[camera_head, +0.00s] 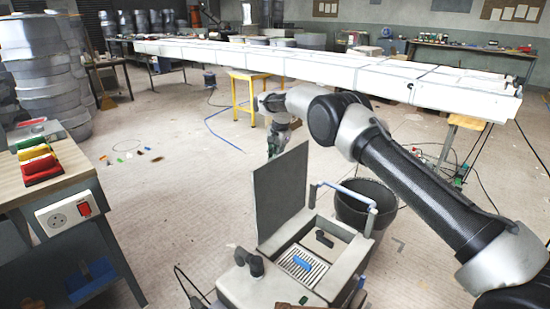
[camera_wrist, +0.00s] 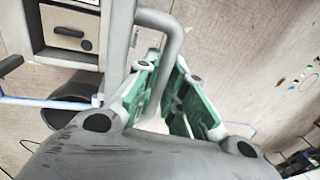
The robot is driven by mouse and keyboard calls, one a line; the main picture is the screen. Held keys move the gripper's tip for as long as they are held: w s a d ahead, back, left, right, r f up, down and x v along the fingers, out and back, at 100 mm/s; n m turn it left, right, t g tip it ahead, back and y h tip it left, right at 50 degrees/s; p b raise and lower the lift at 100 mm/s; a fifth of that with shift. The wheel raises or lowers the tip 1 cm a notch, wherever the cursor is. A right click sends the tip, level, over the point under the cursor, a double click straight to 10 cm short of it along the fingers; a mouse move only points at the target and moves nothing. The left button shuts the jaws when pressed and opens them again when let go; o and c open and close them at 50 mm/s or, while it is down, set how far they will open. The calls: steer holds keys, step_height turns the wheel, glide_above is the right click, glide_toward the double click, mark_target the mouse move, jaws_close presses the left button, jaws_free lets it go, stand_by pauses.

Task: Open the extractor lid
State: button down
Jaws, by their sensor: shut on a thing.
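The extractor (camera_head: 290,280) is a pale grey box in the lower middle of the head view. Its dark grey flat lid (camera_head: 281,195) stands about upright at the box's left side, and the inside is uncovered. My gripper (camera_head: 273,150) is at the far side of the lid's top edge, and the lid partly hides its tips. In the wrist view the green-padded fingers (camera_wrist: 170,98) are shut on the lid's bent grey handle (camera_wrist: 172,48). The lid also shows there nearly edge-on (camera_wrist: 119,40), beside the open box (camera_wrist: 52,15).
A blue piece (camera_head: 303,263) lies by the grille inside the box. A dark bucket (camera_head: 352,212) stands behind the extractor. A workbench (camera_head: 60,185) with coloured blocks is at left. A long white mould (camera_head: 340,70) spans the back. The floor left of the lid is mostly clear.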

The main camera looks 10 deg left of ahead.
steer(key=c, duration=1.5)
jaws_free()
steer(key=shift+r, duration=0.15)
step_height(320, 180, up, 12)
steer(key=s+d, duration=0.1)
steer(key=d, duration=0.1)
steer(key=shift+s+f, duration=0.15)
steer(key=shift+f, duration=0.05)
steer(key=shift+s+a, duration=0.1)
